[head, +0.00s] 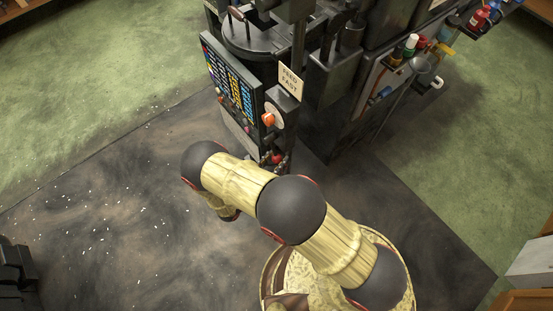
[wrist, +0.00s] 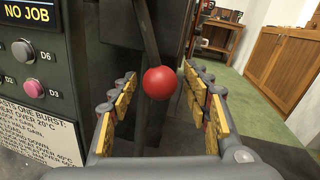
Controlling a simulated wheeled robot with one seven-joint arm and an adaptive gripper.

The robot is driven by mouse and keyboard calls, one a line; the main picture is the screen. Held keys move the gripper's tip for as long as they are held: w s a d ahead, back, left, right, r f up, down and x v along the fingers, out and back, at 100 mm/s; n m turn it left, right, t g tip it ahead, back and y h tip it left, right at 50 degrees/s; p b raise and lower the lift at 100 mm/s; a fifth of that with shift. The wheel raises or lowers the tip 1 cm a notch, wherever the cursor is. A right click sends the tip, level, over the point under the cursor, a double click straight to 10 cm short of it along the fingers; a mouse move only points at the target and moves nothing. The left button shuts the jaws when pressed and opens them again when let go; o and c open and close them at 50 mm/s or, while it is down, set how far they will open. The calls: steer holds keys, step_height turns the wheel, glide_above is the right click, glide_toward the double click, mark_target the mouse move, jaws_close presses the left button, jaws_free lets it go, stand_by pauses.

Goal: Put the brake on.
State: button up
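A lever with a red ball knob (wrist: 160,83) on a dark rod stands at the front of the black machine (wrist: 105,50); I cannot tell from any label whether it is the brake. In the wrist view my gripper (wrist: 158,92) is open, with one yellow-padded finger on each side of the red ball. A gap shows between the ball and each finger. In the head view the red ball (head: 277,159) shows small, low on the machine front, with my gripper's fingertips (head: 273,163) beside it. My arm hides part of the machine's foot.
An orange knob (head: 268,119) on a pale dial sits above, under a "FEED FAST" sign (head: 290,80). Left of the lever are a "NO JOB" display (wrist: 27,13) and a pink button (wrist: 33,88). A tool rack (head: 420,70) is at right. Floor at left is open.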

steer(key=shift+c, duration=1.2)
jaws_close()
